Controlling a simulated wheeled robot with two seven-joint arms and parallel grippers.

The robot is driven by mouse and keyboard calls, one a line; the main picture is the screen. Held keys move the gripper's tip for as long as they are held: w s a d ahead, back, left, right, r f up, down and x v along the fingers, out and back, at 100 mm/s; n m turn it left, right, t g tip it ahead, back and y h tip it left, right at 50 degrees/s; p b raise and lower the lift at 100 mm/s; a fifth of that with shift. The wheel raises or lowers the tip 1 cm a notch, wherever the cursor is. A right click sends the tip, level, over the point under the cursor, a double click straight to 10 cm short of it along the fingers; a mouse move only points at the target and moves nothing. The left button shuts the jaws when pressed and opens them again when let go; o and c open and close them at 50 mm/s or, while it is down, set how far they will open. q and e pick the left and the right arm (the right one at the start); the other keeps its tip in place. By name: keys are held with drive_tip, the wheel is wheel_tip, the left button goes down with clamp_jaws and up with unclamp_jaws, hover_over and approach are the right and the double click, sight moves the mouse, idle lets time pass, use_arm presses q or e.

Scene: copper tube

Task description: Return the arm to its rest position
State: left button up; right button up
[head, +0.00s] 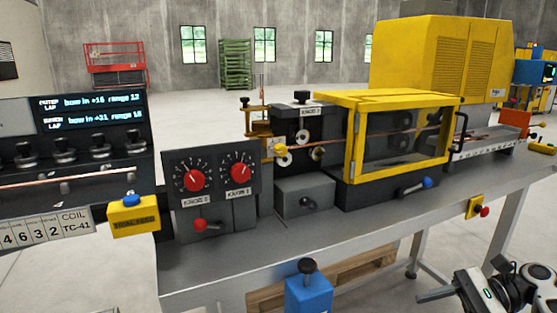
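My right gripper (440,296) shows at the bottom right corner, in front of and below the bench edge. It is apart from the bench and the machine. One dark finger points left, and the rest is cut off by the frame edge, so its opening is unclear. No object shows in it. My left arm and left gripper are not in view.
A grey bench (240,262) carries a dial box (210,172), a yellow-framed guard (405,140) and a yellow trial feed button box (133,215). A blue post with a dark knob (308,292) stands before its front edge. Open floor lies below the right side.

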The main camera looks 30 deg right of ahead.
drive_tip(key=w+a+f+n+g+h, duration=0.15)
drive_tip(key=f+n+h, duration=0.35)
drive_tip(key=f, duration=0.5)
drive_tip(key=a+f+n+g+h, duration=0.25)
drive_tip(key=f+n+h, duration=0.35)
drive_tip(key=f, duration=0.5)
drive_tip(key=w+a+n+t+y, duration=0.1)
drive_tip(key=a+n+t, duration=0.5)
drive_tip(key=a, duration=2.1)
drive_tip(key=r+n, duration=0.1)
drive_tip(key=n, duration=0.5)
drive_tip(key=shift+w+a, duration=0.2)
drive_tip(key=shift+a, duration=0.1)
